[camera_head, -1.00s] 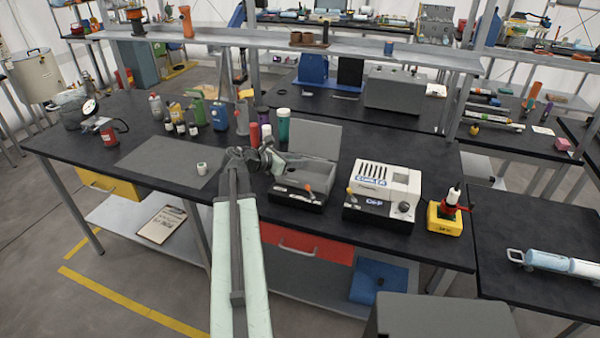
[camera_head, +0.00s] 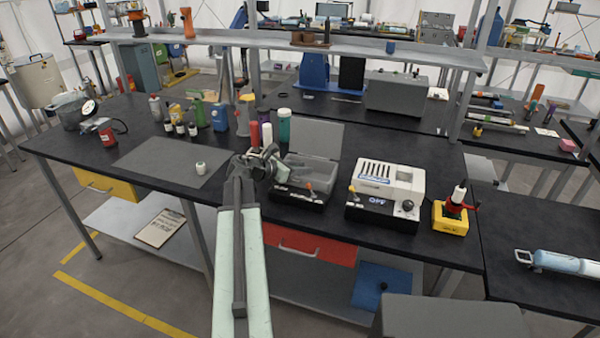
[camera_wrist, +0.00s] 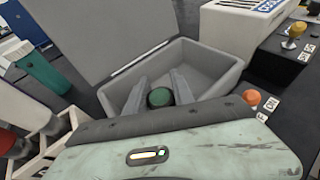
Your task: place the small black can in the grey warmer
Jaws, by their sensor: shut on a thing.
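The grey warmer (camera_head: 321,172) stands open on the black workbench in the head view, its lid (camera_head: 316,136) raised at the back. In the wrist view its open tray (camera_wrist: 215,62) lies beneath my gripper (camera_wrist: 160,92), and the lid (camera_wrist: 95,35) leans up at the upper left. In the head view my gripper (camera_head: 277,170) is at the warmer's left side and the can is not discernible.
A white cooler unit (camera_head: 390,180) stands right of the warmer. A teal bottle (camera_head: 284,125) and a red bottle (camera_head: 254,134) stand behind my gripper. An orange knob (camera_wrist: 252,97) is on the warmer's front. A small white jar (camera_head: 200,168) sits on the grey mat (camera_head: 160,165).

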